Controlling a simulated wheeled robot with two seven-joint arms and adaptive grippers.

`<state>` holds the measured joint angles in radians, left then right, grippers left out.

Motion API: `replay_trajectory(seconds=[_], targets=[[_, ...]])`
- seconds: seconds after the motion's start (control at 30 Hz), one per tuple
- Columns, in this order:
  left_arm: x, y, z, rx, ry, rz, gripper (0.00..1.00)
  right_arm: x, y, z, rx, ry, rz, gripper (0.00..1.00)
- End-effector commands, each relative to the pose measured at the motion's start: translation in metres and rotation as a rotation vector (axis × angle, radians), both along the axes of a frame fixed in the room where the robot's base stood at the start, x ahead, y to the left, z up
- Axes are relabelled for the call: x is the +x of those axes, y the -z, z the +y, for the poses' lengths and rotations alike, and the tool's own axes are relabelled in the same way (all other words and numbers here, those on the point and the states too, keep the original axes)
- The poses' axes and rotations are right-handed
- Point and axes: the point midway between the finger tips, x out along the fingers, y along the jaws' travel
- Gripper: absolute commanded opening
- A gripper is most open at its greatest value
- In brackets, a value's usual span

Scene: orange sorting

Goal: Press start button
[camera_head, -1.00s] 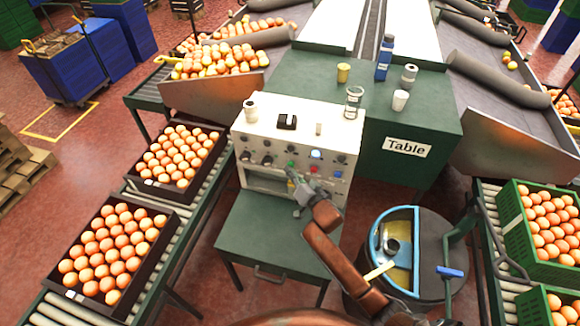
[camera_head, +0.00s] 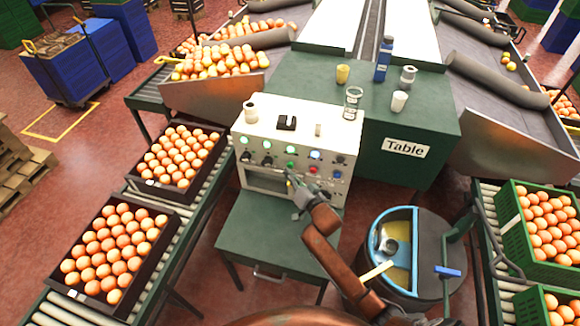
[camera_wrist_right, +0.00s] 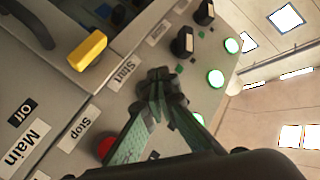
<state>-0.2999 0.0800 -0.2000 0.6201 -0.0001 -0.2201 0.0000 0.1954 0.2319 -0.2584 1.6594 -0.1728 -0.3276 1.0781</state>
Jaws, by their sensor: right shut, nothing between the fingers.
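The white control panel (camera_head: 270,124) stands on the green table, with a row of round lights above several knobs and buttons. A green button (camera_head: 291,164) shows just above my right gripper (camera_head: 290,174), and a red button (camera_head: 313,169) is to its right. In the right wrist view my right gripper (camera_wrist_right: 160,85) is shut and empty, its fingertips at the panel beside the "Start" label (camera_wrist_right: 123,72). The fingertips hide the spot beside that label, and I cannot tell whether they touch. The red button (camera_wrist_right: 106,146) is beside the "Stop" label (camera_wrist_right: 75,130). My left gripper is out of view.
Near the fingertips are a yellow switch handle (camera_wrist_right: 88,50) and black knobs (camera_wrist_right: 183,42). Bottles and cups, such as a glass beaker (camera_head: 352,102), stand on and behind the panel. Orange crates (camera_head: 112,250) line the left conveyor; a round drum (camera_head: 430,250) is at right.

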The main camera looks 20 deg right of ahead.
Motion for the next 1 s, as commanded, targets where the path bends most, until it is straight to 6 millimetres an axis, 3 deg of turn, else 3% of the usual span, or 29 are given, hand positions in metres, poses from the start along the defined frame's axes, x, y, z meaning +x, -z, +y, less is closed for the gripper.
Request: replay_trajectory(seconds=[0.43, 1.0], targets=[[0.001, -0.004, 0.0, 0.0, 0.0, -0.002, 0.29, -0.005, 0.0, 0.003, 0.0, 0.0, 0.0, 0.0], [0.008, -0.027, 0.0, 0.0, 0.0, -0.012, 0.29, -0.044, -0.001, 0.03, 0.0, 0.0, 0.0, 0.0]])
